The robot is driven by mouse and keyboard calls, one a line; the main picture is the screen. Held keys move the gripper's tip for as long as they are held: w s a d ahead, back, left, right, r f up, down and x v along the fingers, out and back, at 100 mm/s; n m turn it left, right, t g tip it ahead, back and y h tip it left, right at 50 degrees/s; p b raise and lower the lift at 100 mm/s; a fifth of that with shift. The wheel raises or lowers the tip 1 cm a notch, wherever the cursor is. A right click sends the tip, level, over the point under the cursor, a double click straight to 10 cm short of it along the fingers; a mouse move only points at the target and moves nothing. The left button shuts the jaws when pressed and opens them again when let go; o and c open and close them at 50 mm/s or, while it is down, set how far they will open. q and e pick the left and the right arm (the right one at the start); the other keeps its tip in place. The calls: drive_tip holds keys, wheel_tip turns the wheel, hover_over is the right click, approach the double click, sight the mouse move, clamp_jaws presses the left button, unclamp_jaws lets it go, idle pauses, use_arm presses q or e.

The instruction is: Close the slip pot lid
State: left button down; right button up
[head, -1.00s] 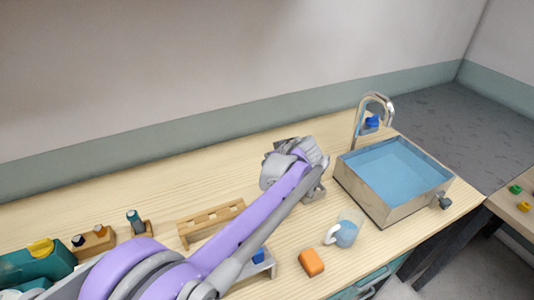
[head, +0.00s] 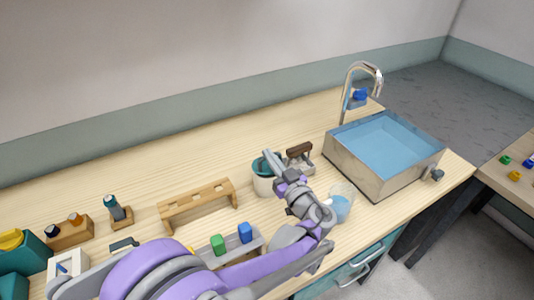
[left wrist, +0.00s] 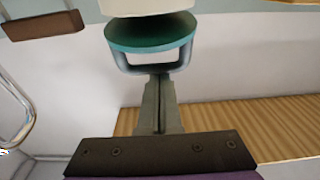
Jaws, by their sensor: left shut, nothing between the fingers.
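The slip pot (head: 263,186) is a cream pot with teal at its top, standing near the middle of the table in the head view. Its teal lid (head: 262,165) shows at the mouth, partly behind my fingers; I cannot tell from here how far it is closed. In the left wrist view the teal lid (left wrist: 150,37) shows with a grey loop handle, next to a cream part of the pot (left wrist: 145,6). My left gripper (head: 271,158) is shut and empty. Its fingertips (left wrist: 158,80) are close to the loop; contact is unclear. My right gripper is out of view.
A brown-handled item (head: 300,150) stands just behind the pot. A mug (head: 340,208) is at the right, before the water-filled sink (head: 360,175). A wooden rack (head: 195,205) and a grey tray with coloured blocks (head: 240,247) are at the left. The table behind is clear.

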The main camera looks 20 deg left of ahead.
use_arm(q)
drive_tip(key=shift+s+d+f+b, duration=0.25)
drive_tip(key=shift+f, duration=0.25)
drive_tip(key=shift+s+d+f+b, duration=0.2)
drive_tip(key=shift+s+f, duration=0.05)
drive_tip(key=shift+f, duration=0.25)
drive_tip(key=shift+d+f, duration=0.1)
drive_tip(key=shift+f, duration=0.1)
